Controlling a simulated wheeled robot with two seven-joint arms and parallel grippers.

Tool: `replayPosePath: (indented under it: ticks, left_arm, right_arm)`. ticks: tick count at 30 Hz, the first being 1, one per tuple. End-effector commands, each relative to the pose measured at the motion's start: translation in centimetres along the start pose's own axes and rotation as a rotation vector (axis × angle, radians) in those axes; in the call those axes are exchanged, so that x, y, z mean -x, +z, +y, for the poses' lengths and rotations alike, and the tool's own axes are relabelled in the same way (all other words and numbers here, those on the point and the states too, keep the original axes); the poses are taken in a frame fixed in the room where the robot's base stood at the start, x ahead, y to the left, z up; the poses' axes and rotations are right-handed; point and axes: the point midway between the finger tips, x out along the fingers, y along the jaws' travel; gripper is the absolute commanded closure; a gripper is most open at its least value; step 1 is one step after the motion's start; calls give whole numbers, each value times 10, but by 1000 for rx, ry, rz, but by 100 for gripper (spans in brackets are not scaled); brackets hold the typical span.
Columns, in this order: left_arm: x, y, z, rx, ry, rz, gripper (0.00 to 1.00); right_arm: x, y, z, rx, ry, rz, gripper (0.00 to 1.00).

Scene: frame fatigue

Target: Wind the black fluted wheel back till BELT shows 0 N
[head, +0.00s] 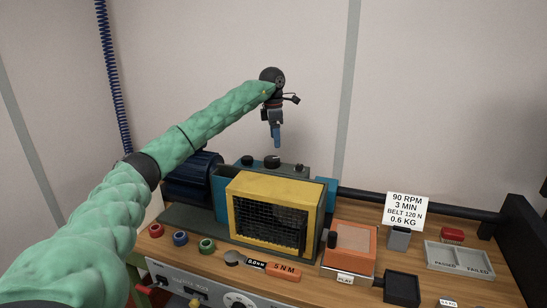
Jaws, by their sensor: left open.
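A black round wheel (272,161) sits on top of the blue-grey machine (222,190); its fluting is too small to make out. A smaller black knob (247,160) is to its left. I cannot make out a BELT readout. My left gripper (277,142) points down above the black wheel, apart from it, and holds nothing that I can see. It is open, though its blue fingers overlap from this angle. My right gripper is not in view.
A yellow mesh guard (275,212) covers the machine's front. A card (406,209) reads 90 RPM, 3 MIN, BELT 120 N, 0.6 KG. An orange box (350,243) and a grey PASSED/FAILED tray (460,260) stand to the right. Coloured rings (180,238) lie at left.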

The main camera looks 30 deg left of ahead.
Motion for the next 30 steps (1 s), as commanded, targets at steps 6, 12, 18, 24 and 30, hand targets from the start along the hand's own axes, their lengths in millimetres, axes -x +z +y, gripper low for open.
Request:
replayPosePath:
  ticks: [6,12,18,24,30]
  left_arm:
    - [-1,-12,-7,-50,-39,59,24]
    - [-17,-12,-8,-52,-40,59,24]
    - [-43,-14,-9,-52,-40,57,24]
    - [-65,-15,-10,-52,-39,57,24]
    - [-76,-15,-10,-52,-38,55,24]
  right_arm:
    - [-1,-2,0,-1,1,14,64]
    - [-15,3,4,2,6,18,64]
    - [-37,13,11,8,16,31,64]
    - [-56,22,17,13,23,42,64]
    - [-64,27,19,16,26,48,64]
